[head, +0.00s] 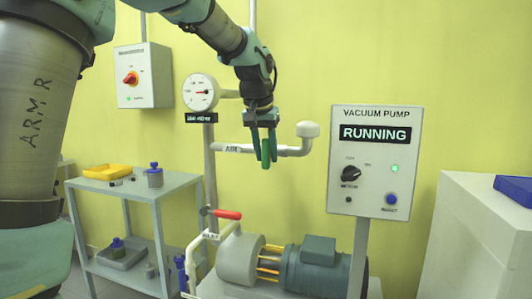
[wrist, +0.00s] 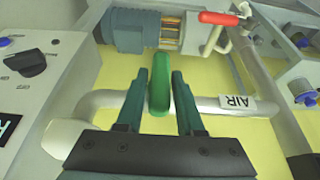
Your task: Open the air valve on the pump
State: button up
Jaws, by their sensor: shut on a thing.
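The air valve is a green lever (head: 266,150) on the white pipe (head: 292,151) labelled AIR. It also shows in the wrist view (wrist: 159,82), where it lies across the pipe (wrist: 100,101). My gripper (head: 264,152) reaches down from above in the head view, its fingers on either side of the lever and shut on it. The wrist view shows the lever between the two fingers (wrist: 160,90). The pump (head: 310,266) stands below the pipe, with a grey motor. The lever's pivot is partly hidden by the gripper.
A red-handled valve (head: 226,214) sits lower on another pipe, left of the pump. The control panel (head: 374,160) reads VACUUM PUMP, RUNNING, with a green light lit. A round gauge (head: 200,92) is left of my gripper. A grey cart (head: 180,184) stands left, a white cabinet (head: 470,235) right.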

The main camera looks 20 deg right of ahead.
grip_shut()
jog(key=shift+a+g, duration=0.1)
jog(key=shift+g, duration=0.2)
jog(key=shift+w+n+g+h+p, duration=0.15)
jog(key=shift+n+g+h+p, duration=0.15)
jog(key=shift+g+h, duration=0.45)
jog(key=g+h+b, duration=0.1)
jog(key=h, duration=0.1)
jog(key=n+g+h+b, duration=0.1)
jog(key=shift+w+a+f+g+h+b, duration=0.1)
jog(key=shift+a+f+g+h+b, duration=0.05)
jog(key=shift+f+g+h+b, duration=0.15)
jog(key=n+g+h+b, duration=0.1)
jog(key=g+h+b, duration=0.1)
jog(key=h+b, duration=0.2)
jog(key=shift+f+g+b, duration=0.15)
jog(key=shift+g+b, duration=0.2)
jog(key=shift+b, duration=0.2)
jog(key=n+g+h+b, duration=0.1)
jog(key=h+b, duration=0.1)
jog(key=shift+h+b, duration=0.25)
jog(key=shift+b, duration=0.05)
jog(key=shift+g+h+b, duration=0.4)
jog(key=shift+h+b, duration=0.05)
jog(key=shift+h, duration=0.05)
jog(key=shift+n, duration=0.3)
